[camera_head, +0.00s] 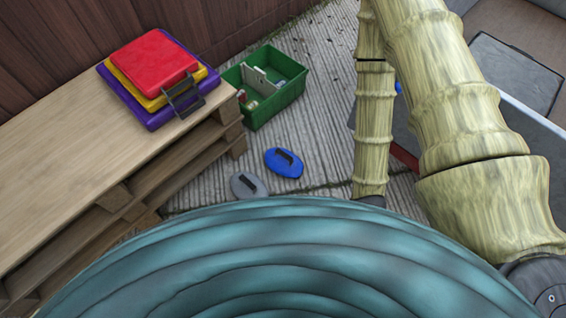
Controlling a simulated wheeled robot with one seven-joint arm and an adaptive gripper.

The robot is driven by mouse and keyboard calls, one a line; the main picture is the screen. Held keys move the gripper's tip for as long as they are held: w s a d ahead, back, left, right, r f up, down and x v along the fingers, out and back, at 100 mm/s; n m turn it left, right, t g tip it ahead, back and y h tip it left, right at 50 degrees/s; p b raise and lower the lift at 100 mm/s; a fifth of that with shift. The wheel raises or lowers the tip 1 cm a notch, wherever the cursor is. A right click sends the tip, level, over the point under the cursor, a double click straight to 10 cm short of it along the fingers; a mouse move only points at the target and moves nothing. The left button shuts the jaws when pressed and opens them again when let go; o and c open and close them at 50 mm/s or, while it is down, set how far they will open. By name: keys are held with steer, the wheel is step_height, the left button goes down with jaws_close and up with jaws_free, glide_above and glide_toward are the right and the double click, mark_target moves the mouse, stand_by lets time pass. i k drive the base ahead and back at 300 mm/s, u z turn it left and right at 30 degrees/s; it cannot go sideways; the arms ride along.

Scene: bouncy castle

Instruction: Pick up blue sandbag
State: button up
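The blue sandbag (271,165) is a rounded, flat blue bag with a dark handle on top. It lies on the grooved grey floor in the middle of the head view, just right of the wooden pallet stack. It is in plain sight and nothing covers it. My gripper is not in view. Only links of my arm show, on the right side of the picture, apart from the blue sandbag in the image.
A grey sandbag (237,188) lies close by at lower left. A green crate (285,97) with items inside stands behind. The wooden pallet stack (60,165) at left bears red, yellow and purple stacked pieces (152,62). Bare floor (325,110) lies right of the crate.

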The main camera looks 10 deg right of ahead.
mark_target(281, 161)
steer(key=z, duration=0.1)
steer(key=k, duration=1)
steer(key=u, duration=0.95)
steer(key=i, duration=0.85)
steer(key=z, duration=0.3)
